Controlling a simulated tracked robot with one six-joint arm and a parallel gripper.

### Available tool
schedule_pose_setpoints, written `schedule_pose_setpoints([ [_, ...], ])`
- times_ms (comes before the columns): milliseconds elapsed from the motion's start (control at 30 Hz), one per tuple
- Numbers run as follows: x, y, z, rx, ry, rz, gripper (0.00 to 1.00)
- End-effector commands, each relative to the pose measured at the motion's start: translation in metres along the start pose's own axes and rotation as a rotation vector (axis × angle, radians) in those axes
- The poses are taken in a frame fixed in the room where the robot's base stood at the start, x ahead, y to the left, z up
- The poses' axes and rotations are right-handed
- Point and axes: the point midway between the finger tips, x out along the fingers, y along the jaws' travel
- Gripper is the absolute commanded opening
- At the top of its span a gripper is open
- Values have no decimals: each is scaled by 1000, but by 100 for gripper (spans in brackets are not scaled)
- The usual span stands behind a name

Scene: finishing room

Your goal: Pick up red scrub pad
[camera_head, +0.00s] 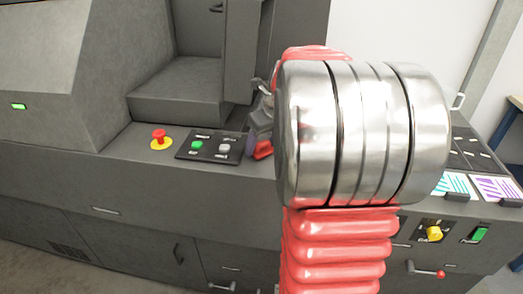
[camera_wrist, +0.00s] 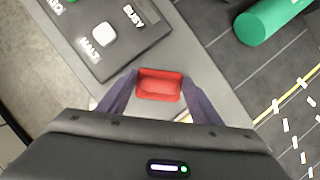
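The red scrub pad (camera_wrist: 159,84) is a small red block between the two fingertips of my gripper (camera_wrist: 160,80) in the wrist view. The dark purple-grey fingers meet its left and right sides with no clear gap. In the head view the pad (camera_head: 263,150) shows as a bit of red at the low end of my gripper (camera_head: 257,146), over the grey machine ledge. My own arm hides much of the gripper there. I cannot tell whether the pad still touches the ledge.
A dark button panel (camera_head: 212,146) lies left of the gripper, with a red emergency knob (camera_head: 159,139) beyond it. A green cylinder (camera_wrist: 268,22) lies at the upper right of the wrist view. Colour-striped cards (camera_head: 497,188) are at the right.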

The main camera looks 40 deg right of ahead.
Motion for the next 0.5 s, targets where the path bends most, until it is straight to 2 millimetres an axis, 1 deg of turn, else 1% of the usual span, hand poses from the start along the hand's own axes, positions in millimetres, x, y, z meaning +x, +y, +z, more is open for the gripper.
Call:
schedule_pose_setpoints([
  [33, 0, 0, 0, 0, 0, 0, 48],
  [200, 0, 0, 0, 0, 0, 0, 36],
  [233, 0, 0, 0, 0, 0, 0, 35],
  [267, 0, 0, 0, 0, -1, 0, 32],
  [500, -2, 0, 1, 0, -1, -1, 32],
])
